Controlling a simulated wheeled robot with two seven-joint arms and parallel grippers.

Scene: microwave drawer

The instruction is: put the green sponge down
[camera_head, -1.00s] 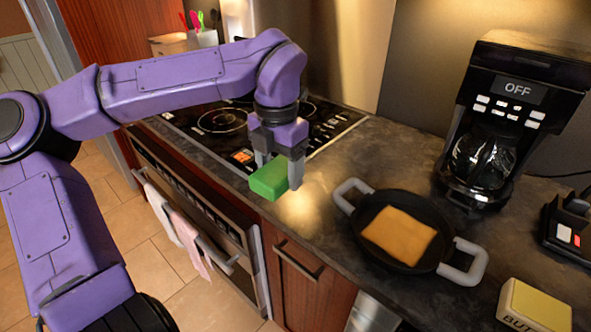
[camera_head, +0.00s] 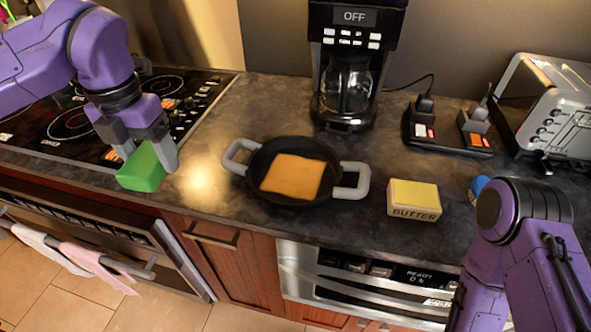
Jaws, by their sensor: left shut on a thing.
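My left gripper (camera_head: 147,152) is shut on the green sponge (camera_head: 144,170). The sponge is a bright green block held between the two grey fingers, near the front edge of the counter, just right of and in front of the stovetop. I cannot tell whether its underside touches the counter. My right arm (camera_head: 525,240) comes in at the lower right; its gripper is out of view.
A black pan (camera_head: 270,160) with grey handles holds a flat orange-brown slice (camera_head: 293,177). A butter block (camera_head: 413,200), coffee maker (camera_head: 350,75), power strip (camera_head: 448,135) and toaster (camera_head: 555,110) stand further right. Bare counter (camera_head: 205,165) lies between sponge and pan.

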